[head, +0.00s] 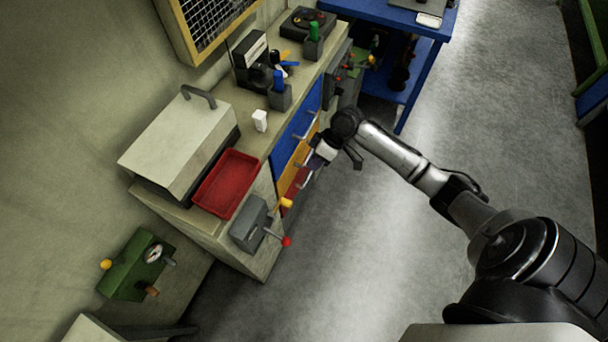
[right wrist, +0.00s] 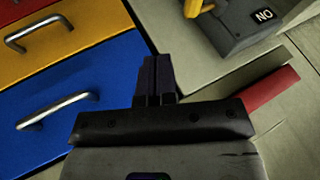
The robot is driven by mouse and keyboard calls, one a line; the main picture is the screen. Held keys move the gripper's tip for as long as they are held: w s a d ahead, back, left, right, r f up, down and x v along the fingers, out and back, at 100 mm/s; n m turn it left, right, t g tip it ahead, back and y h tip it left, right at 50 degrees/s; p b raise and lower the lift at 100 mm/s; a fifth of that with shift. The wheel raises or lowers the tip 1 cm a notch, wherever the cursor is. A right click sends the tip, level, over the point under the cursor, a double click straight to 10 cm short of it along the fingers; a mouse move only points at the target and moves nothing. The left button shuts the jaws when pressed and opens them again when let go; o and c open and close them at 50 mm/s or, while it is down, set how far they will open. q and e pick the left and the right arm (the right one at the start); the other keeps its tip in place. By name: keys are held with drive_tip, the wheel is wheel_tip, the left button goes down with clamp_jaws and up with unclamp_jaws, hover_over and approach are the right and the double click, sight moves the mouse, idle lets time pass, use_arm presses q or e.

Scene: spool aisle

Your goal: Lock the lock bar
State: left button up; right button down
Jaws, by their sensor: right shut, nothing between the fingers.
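I cannot tell for certain which part is the lock bar. A grey box (head: 250,225) with a yellow-ended lever (head: 286,203) and a red-ended lever (head: 286,242) is fixed at the near end of the cabinet. In the right wrist view, a grey box (right wrist: 236,28) with a yellow handle and a partly visible "NO" label is at the upper right. My right gripper (head: 322,152) is in front of the drawers, and its shut, empty fingers (right wrist: 158,75) show in the right wrist view. My left gripper is out of view.
Blue (head: 296,132) and orange (head: 292,166) drawers with metal handles are beside my right gripper. A red tray (head: 243,160) and a pale cased machine (head: 178,145) stand on the counter. A blue table (head: 385,12) stands farther back. The grey floor to the right is open.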

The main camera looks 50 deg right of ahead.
sight(288, 204)
drive_tip(key=a+f+b, duration=0.1)
drive_tip(key=a+f, duration=0.7)
drive_tip(key=shift+w+a+f, duration=0.15)
drive_tip(key=shift+w+a, duration=0.05)
drive_tip(key=shift+w, duration=0.15)
drive_tip(key=a+p, duration=0.1)
drive_tip(key=a, duration=0.1)
drive_tip(key=s+a+p, duration=0.1)
drive_tip(key=a, duration=0.1)
drive_tip(key=shift+s+p, duration=0.15)
drive_tip(key=shift+p, duration=0.2)
drive_tip(key=shift+d, duration=0.1)
